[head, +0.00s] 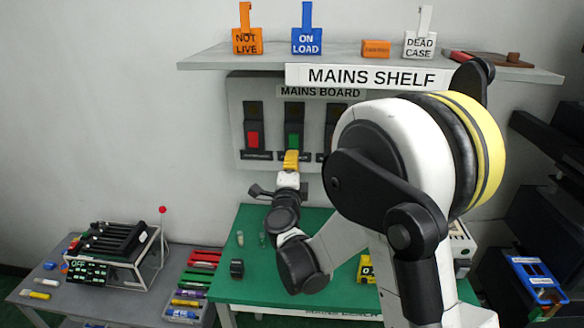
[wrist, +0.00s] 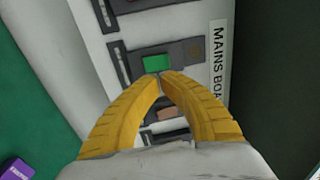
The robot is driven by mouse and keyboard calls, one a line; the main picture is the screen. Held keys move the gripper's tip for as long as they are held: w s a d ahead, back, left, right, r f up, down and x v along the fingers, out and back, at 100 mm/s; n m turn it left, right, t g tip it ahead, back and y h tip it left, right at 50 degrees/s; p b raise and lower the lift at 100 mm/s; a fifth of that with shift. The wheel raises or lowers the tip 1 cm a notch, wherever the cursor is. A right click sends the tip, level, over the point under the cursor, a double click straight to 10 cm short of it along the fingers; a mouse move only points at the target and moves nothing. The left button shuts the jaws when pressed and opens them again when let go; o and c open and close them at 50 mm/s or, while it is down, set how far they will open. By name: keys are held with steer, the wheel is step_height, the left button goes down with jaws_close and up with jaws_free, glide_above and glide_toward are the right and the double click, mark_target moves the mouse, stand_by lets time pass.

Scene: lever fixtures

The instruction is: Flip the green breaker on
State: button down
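The green breaker (head: 294,140) is the middle one on the grey mains board (head: 238,120). Its green lever sits in the lower part of a dark upright housing. In the wrist view the green lever (wrist: 157,63) lies just beyond my fingertips. My gripper (head: 291,156) is just below the green lever in the head view, with yellow fingers. In the wrist view the fingers of my gripper (wrist: 162,78) arch together and their tips meet, with nothing seen between the tips. I cannot tell whether they touch the lever.
A red breaker (head: 253,139) is left of the green one. A third breaker (head: 333,115) is partly hidden by my arm; its brownish lever (wrist: 168,113) shows between my fingers. The mains shelf (head: 220,60) with tags overhangs the board. A green-topped table (head: 228,285) stands below.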

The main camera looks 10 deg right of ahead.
mark_target(295, 140)
steer(key=x, duration=0.7)
steer(key=shift+w, duration=0.1)
